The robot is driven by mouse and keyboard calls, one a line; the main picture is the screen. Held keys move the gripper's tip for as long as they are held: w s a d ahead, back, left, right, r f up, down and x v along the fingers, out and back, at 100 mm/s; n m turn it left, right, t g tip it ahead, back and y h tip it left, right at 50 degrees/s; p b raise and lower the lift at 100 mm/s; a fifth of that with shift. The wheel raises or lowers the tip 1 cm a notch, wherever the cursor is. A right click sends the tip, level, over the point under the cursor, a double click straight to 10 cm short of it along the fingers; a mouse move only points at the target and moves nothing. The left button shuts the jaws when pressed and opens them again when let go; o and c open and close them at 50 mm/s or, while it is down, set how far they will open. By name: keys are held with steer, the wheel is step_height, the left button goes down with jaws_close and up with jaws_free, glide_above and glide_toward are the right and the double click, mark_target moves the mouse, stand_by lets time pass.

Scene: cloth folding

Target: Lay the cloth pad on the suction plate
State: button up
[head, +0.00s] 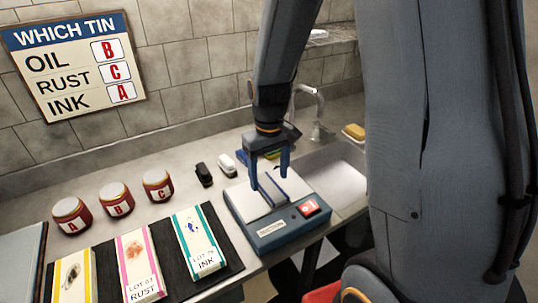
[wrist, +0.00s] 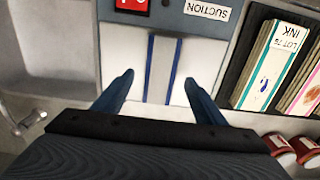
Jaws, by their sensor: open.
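The suction plate is the white top (head: 247,202) of a blue-grey box labelled SUCTION, and it also shows in the wrist view (wrist: 134,58). A narrow white strip with blue long edges, apparently the folded cloth pad (head: 274,189), lies across the middle of the plate; it also shows in the wrist view (wrist: 162,62). My gripper (head: 269,182) is open over the plate, pointing down. In the wrist view its fingertips (wrist: 159,78) stand apart on either side of the strip, with nothing gripped. I cannot tell whether they touch the plate.
A red switch (head: 309,208) is on the box front. Stained cloths, including one labelled INK (head: 199,240), lie on a dark mat to the left. Tins A, B and C (head: 116,199) stand behind them. A sink (head: 335,168) is at the right. A sign (head: 75,65) matches stains to tins.

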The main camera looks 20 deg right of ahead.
mark_target(269, 187)
step_height(269, 187, up, 9)
steer(key=b, duration=0.2)
steer(key=s+f, duration=0.2)
steer(key=s, duration=0.1)
steer(key=s+f+m+t, duration=0.1)
steer(key=s+f, duration=0.1)
steer(key=s, duration=0.1)
steer(key=s+f+m, duration=0.1)
steer(key=s+f, duration=0.1)
steer(key=s, duration=0.1)
steer(key=shift+s+t, duration=0.15)
steer(key=shift+t, duration=0.15)
steer(key=shift+f+b, duration=0.6)
steer(key=shift+f, duration=0.15)
steer(key=shift+r, duration=0.15)
